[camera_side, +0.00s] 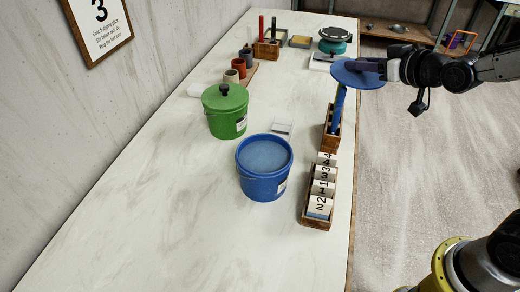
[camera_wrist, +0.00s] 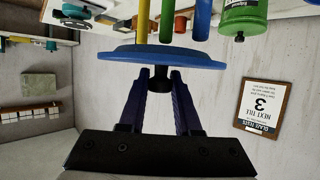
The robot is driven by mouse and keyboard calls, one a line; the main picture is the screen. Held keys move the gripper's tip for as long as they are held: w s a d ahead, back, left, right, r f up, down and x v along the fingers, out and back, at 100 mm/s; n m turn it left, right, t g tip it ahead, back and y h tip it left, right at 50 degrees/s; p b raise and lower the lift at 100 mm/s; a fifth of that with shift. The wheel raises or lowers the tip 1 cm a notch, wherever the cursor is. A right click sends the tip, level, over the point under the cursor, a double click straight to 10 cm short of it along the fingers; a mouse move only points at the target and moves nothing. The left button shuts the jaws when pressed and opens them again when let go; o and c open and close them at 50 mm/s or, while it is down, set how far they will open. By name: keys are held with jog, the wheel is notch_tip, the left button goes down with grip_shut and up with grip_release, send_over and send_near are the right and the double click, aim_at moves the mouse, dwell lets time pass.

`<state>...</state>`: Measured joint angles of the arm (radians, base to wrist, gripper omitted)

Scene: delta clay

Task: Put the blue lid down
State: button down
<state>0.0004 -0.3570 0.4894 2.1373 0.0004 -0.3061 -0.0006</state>
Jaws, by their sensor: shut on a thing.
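The blue lid (camera_side: 357,76) is a flat disc held in the air near the table's right edge, in the side view. My gripper (camera_side: 392,70) is at its right and is shut on the lid's dark knob. In the wrist view the lid (camera_wrist: 165,57) appears nearly edge-on, with the knob (camera_wrist: 160,82) between the two fingers of my gripper (camera_wrist: 160,76). The blue bucket (camera_side: 262,182) stands upright on the table without a lid, its pale blue contents showing. It is left of and nearer than the lid, well apart from it.
A green bucket (camera_side: 226,122) with its lid on stands behind and left of the blue bucket. A wooden card box (camera_side: 317,222) and a wooden holder (camera_side: 331,143) with a blue upright tool line the right edge. Small pots stand farther back. The near left tabletop is clear.

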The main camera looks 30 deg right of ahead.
jog(key=w+a+r, duration=0.4)
jog(key=w, duration=0.2)
jog(key=w+a+r, duration=0.3)
jog(key=w+a, duration=0.1)
jog(key=w, duration=0.3)
jog(key=w+a+f+m+h, duration=0.1)
jog(key=w+a+m+h, duration=0.2)
jog(key=w+a, duration=0.45)
jog(key=s+a+f+m+h, duration=0.1)
jog(key=s+a+f, duration=0.1)
jog(key=a+f, duration=0.4)
jog(key=s+a+f+m+g+h, duration=0.1)
jog(key=s+a+f, duration=0.2)
jog(key=a+f, duration=0.3)
jog(key=s+a+f+m+g+h, duration=0.1)
jog(key=s+a+f+h, duration=0.1)
jog(key=a+f, duration=0.5)
jog(key=shift+s+f, duration=0.4)
jog(key=shift+f, duration=0.5)
jog(key=shift+s+f, duration=0.35)
jog(key=shift+f, duration=2.85)
jog(key=shift+f, duration=0.5)
